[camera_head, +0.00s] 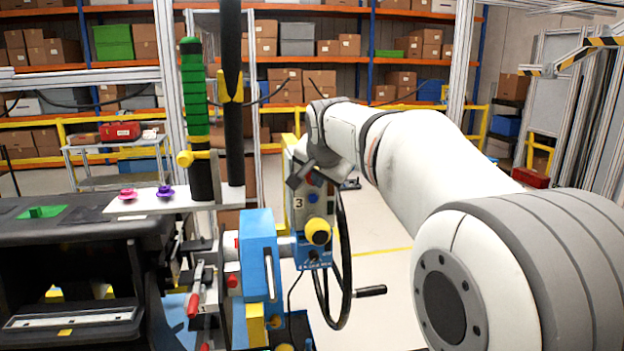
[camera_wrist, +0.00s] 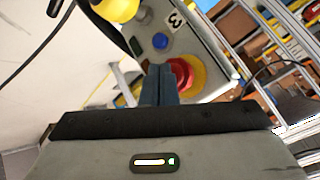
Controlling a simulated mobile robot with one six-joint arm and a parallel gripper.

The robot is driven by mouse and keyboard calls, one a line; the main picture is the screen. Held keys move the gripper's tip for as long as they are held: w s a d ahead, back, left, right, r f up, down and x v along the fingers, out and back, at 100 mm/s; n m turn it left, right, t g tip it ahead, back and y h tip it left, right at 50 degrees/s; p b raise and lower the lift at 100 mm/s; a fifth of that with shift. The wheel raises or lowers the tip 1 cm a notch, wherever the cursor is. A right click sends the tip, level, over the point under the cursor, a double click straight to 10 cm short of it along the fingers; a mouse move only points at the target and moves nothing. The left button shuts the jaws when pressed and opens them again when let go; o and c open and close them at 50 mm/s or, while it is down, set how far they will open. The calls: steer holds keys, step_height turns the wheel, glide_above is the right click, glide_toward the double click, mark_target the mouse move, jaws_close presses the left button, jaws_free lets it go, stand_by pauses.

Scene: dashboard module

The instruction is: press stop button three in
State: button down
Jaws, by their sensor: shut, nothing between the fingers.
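A grey control box (camera_head: 298,215) marked 3 stands right of the blue block in the head view. In the wrist view the grey panel (camera_wrist: 205,45) with the 3 lies upside down and tilted. Its red stop button (camera_wrist: 183,72) in a yellow ring (camera_wrist: 197,77) shows just right of my fingertips, partly covered by them. My gripper (camera_wrist: 158,70) is shut and empty, its tips right at the button's left side; I cannot tell whether they touch it. In the head view my gripper (camera_head: 294,182) is at the upper part of the box and hides the stop button.
A blue button (camera_wrist: 160,41) sits on the panel beside the stop button. A black handwheel (camera_head: 340,300) hangs below right. A blue block (camera_head: 257,255) and a green-wrapped post (camera_head: 195,100) stand to the left.

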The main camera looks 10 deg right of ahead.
steer(key=shift+w, duration=0.4)
stand_by(0.3)
steer(key=shift+s, duration=0.1)
steer(key=shift+s+b, duration=0.35)
steer(key=shift+s, duration=0.35)
steer(key=shift+s, duration=0.1)
steer(key=s+b, duration=0.2)
steer(key=s, duration=0.2)
steer(key=shift+s, duration=0.4)
